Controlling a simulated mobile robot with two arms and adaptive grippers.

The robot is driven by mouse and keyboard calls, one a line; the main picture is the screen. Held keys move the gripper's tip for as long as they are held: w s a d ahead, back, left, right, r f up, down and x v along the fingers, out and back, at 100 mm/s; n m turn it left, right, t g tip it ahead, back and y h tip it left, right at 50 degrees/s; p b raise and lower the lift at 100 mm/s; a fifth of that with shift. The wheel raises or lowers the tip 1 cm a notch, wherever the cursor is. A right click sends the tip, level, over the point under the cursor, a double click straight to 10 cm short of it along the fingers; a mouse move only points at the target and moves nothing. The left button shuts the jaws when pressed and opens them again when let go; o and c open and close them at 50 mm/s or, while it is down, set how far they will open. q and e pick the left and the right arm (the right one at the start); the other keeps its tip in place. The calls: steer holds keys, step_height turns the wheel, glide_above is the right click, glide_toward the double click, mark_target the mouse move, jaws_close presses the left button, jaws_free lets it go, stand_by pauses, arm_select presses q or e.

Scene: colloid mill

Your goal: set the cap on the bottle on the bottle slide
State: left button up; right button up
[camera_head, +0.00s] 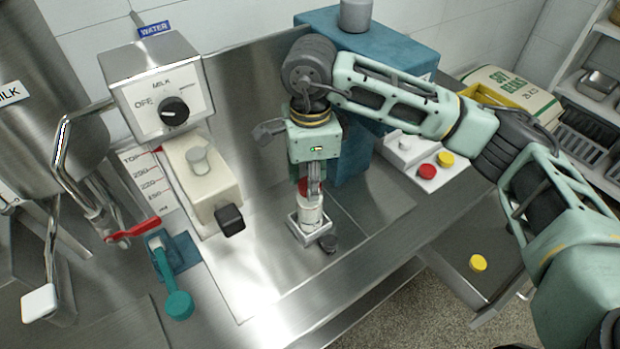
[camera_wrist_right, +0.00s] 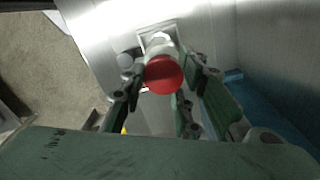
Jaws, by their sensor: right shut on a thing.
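My right gripper (camera_head: 310,190) points down over the bottle slide (camera_head: 296,229) and is shut on a red cap (camera_head: 303,187). In the right wrist view the cap (camera_wrist_right: 163,74) sits between the fingertips (camera_wrist_right: 162,82). A white bottle (camera_head: 310,210) stands upright in the square metal holder of the slide, directly below the cap. In the right wrist view the cap covers most of the bottle. The cap is at the bottle's mouth, but I cannot tell whether it touches. My left gripper is not in view.
A dark knob (camera_head: 328,243) stands beside the slide. A cream unit with a black handle (camera_head: 230,219) and a teal lever (camera_head: 179,304) are to the left. A control box with red and yellow buttons (camera_head: 427,172) is to the right. A yellow disc (camera_head: 478,263) lies lower right.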

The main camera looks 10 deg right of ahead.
steer(key=o, duration=0.8)
steer(key=o, duration=0.5)
steer(key=shift+o, duration=0.2)
steer(key=shift+r, duration=0.15)
steer(key=shift+r+p, duration=1.35)
steer(key=shift+r, duration=2.05)
steer(key=shift+f, duration=0.1)
